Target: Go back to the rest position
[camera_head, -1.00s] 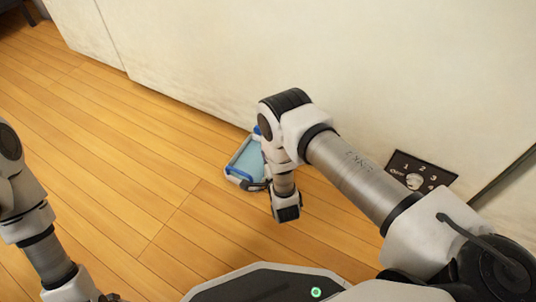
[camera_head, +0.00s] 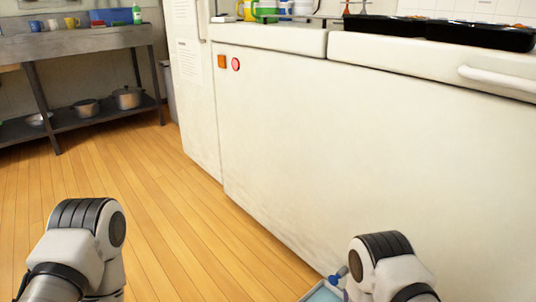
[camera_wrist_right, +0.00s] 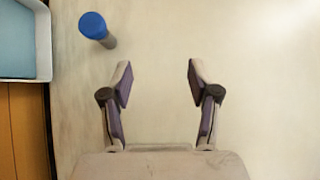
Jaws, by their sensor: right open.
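My right gripper (camera_wrist_right: 160,78) is open in the right wrist view, with nothing between its fingers. A plain pale surface lies behind it. In the head view my right arm stands at the lower right, in front of the white cabinet (camera_head: 370,130), and its gripper is out of the picture. My left arm stands at the lower left, and its gripper is also out of view.
A blue-floored tray (camera_head: 322,294) is partly visible beside my right arm, with a blue-ended piece (camera_head: 339,274) near it. Black bento trays (camera_head: 480,33) stand on the counter at upper right. A shelf (camera_head: 70,45) stands at left. Wooden floor is clear between.

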